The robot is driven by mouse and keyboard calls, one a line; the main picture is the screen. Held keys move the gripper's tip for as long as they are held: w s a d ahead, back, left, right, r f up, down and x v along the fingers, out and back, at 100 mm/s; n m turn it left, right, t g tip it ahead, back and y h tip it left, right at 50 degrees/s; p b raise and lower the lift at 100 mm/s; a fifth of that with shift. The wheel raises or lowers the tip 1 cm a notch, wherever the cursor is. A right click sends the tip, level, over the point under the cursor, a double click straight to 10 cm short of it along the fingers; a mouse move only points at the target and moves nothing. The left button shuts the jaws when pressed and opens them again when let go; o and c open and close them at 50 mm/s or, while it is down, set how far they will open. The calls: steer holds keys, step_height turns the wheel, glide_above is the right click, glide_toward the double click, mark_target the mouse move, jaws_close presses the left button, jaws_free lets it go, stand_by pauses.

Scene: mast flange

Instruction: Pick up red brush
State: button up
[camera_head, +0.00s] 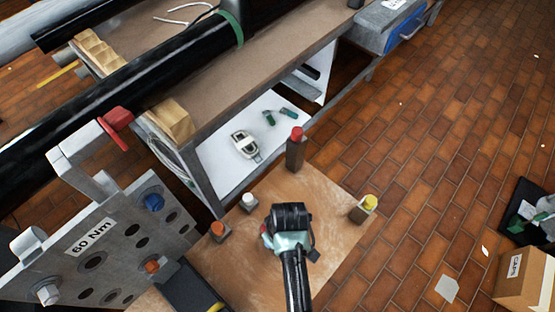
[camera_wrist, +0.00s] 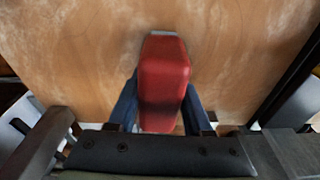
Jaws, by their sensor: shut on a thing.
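The red brush (camera_wrist: 163,75) sits between the two blue fingers of my gripper (camera_wrist: 160,105) in the wrist view, its rounded red top facing the camera. The fingers are shut on its sides. Its lower part is hidden, and I cannot tell whether it touches the wooden board below. In the head view my gripper (camera_head: 288,240) is over the light wooden board, and my arm hides most of what it holds. Only a small bit of red shows at its left side.
On the wooden board (camera_head: 335,215) stand a red-topped block (camera_head: 296,150), a yellow-topped block (camera_head: 363,208), a white-topped block (camera_head: 248,202) and an orange-topped block (camera_head: 218,231). A metal flange plate (camera_head: 110,245) marked "60 Nm" stands left. A cardboard box (camera_head: 522,278) is on the tiled floor at right.

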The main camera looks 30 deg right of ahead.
jaws_close()
steer(key=shift+r, duration=0.2)
step_height(320, 180, up, 10)
steer(key=shift+r+p, duration=0.1)
steer(key=shift+p, duration=0.6)
